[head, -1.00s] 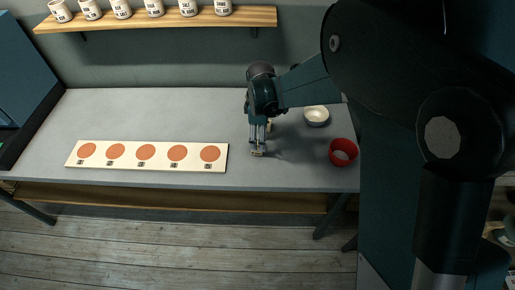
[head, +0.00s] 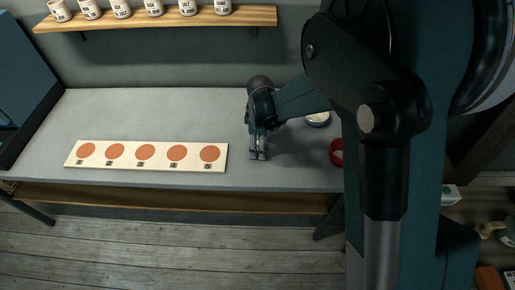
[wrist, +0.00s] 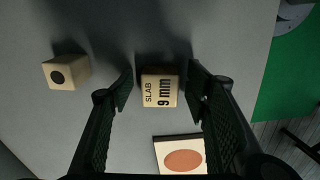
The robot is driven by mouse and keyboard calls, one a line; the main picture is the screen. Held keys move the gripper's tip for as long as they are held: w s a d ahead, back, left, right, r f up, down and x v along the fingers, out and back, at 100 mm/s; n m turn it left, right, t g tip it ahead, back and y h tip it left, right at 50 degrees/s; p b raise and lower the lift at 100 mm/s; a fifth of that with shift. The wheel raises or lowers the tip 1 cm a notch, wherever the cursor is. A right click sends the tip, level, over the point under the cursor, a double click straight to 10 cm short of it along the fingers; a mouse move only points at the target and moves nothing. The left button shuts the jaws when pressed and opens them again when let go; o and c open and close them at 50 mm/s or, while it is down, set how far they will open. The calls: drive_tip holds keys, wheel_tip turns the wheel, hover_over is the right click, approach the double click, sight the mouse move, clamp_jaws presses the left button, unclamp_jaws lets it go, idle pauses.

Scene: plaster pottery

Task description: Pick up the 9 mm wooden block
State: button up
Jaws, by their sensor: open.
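The 9 mm wooden block (wrist: 159,88) shows in the wrist view, pale wood with "SLAB 9 mm" printed on its upper face. It stands on the grey table between the two fingers of my gripper (wrist: 160,92), with a gap on each side. My gripper is open and holds nothing. In the head view my gripper (head: 258,155) is low over the table, right of the board with orange discs; the block is hidden there.
Another wooden block with a dark dot (wrist: 67,72) lies left of my gripper in the wrist view. The disc board (head: 146,156) lies left in the head view. A red bowl (head: 336,152) and a pale bowl (head: 318,119) stand to the right, partly hidden by my arm.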

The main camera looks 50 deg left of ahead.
idle(0.3)
drive_tip(key=c, duration=1)
drive_tip(key=shift+r+p, duration=0.5)
drive_tip(key=shift+r, duration=4.5)
